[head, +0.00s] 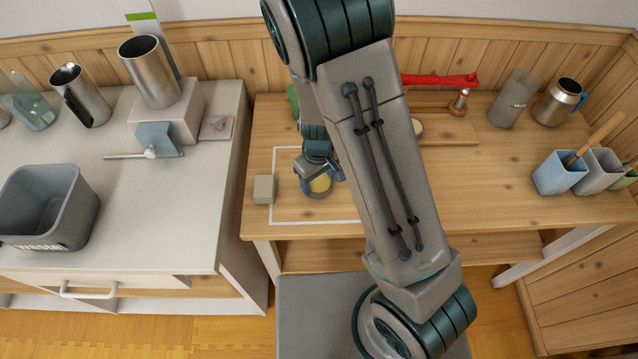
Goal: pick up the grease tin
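A small round tin with a yellow top (319,185), which looks like the grease tin, stands within the white outlined square on the wooden table. My gripper (320,175) is right at the tin, with one finger to its left and the other to its right. My arm comes over from the front and hides part of the table. The fingers partly cover the tin, and I cannot tell whether they touch it or have closed on it.
A small beige block (264,189) sits just left of the tin at the outline's edge. Blue and grey cups (558,173) stand at the right, with a metal jug (557,102) behind. A grey waste bin (46,208) stands on the left counter.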

